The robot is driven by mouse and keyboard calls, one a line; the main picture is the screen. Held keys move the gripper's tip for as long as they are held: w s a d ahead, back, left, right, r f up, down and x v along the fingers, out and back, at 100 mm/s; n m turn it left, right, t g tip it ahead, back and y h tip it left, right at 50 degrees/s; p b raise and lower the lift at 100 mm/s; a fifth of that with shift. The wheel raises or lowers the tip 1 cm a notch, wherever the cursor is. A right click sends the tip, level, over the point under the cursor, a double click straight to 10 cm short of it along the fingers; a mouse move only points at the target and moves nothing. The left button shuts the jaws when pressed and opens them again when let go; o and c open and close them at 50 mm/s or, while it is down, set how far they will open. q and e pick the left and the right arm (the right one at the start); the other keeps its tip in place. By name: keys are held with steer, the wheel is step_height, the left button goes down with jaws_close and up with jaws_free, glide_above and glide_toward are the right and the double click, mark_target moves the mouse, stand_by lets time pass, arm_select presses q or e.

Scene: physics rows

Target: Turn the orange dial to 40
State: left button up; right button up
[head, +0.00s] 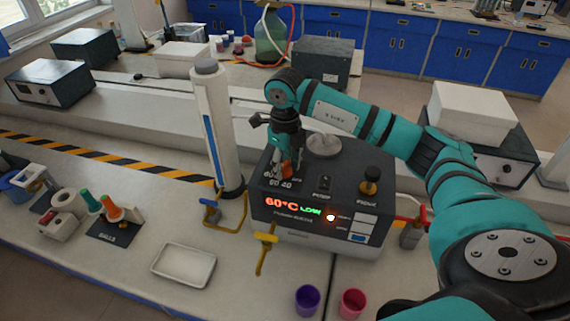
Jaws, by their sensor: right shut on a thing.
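The dark grey device box (352,243) stands in the middle of the bench. The orange dial (287,169) is on its top panel at the left, mostly hidden by my right gripper, with only a bit of orange showing. Printed numbers beside it include 40 and 60. Which way the dial points is hidden. My left gripper is not in view.
A tall white cylinder (215,130) stands close left of the box. A black knob (371,175) and a round metal plate (324,145) are on its top. A white tray (184,264), purple cup (307,300) and red cup (352,303) are in front.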

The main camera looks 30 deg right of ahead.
steer(key=shift+f+n+b, duration=0.1)
steer(key=shift+n+b, duration=0.6)
steer(key=shift+b, duration=0.1)
steer(key=shift+n+b, duration=1.05)
steer(key=shift+n, duration=0.05)
steer(key=n+b, duration=0.2)
steer(key=n, duration=0.1)
steer(key=shift+w, duration=0.1)
steer(key=shift+n+b, duration=0.5)
steer(key=shift+n, duration=0.5)
steer(key=shift+d+r, duration=0.1)
steer(key=shift+r, duration=0.1)
steer(key=o, duration=1.1)
steer(key=shift+o, duration=0.2)
